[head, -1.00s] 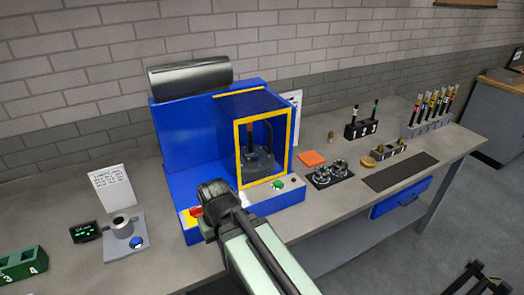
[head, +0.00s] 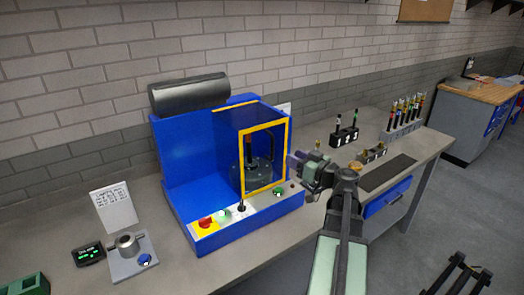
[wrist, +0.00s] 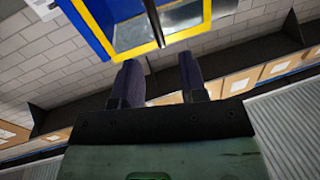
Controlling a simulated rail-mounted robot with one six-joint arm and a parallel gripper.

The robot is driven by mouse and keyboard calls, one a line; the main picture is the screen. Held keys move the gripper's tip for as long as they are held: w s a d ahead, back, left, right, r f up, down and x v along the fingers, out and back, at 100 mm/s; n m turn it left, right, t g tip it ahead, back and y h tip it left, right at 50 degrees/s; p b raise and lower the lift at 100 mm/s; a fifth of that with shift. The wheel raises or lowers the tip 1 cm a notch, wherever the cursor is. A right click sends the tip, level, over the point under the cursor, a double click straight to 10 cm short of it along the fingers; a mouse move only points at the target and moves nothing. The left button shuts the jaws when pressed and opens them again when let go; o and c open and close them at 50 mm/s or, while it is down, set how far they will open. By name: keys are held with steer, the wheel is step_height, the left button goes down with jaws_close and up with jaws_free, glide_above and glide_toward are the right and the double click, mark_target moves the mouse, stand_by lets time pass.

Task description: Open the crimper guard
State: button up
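The crimper (head: 180,150) is a blue machine on the bench. Its guard (head: 243,160), a clear panel in a yellow frame, stands closed over the dark tooling inside. My gripper (head: 293,163) is at the guard's right edge in the head view; whether it touches the frame cannot be told. In the wrist view my gripper (wrist: 160,80) is open, its two dark fingers well apart. The yellow guard frame (wrist: 183,32) lies beyond the fingertips. A thin black bar (wrist: 152,22) beside the frame runs down toward the gap between them.
The crimper's front panel has a red button (head: 205,222), a lit green button (head: 222,215) and a black lever (head: 241,193). A small grey fixture (head: 130,258) stands at left. Racks (head: 345,136) stand on the bench at right. A brick wall is behind.

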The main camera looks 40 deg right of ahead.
mark_target(272, 157)
steer(key=shift+n, duration=0.4)
steer(key=w, duration=1)
steer(key=shift+w+a, duration=0.35)
steer(key=shift+a, duration=0.05)
steer(key=shift+c, duration=0.2)
jaws_close()
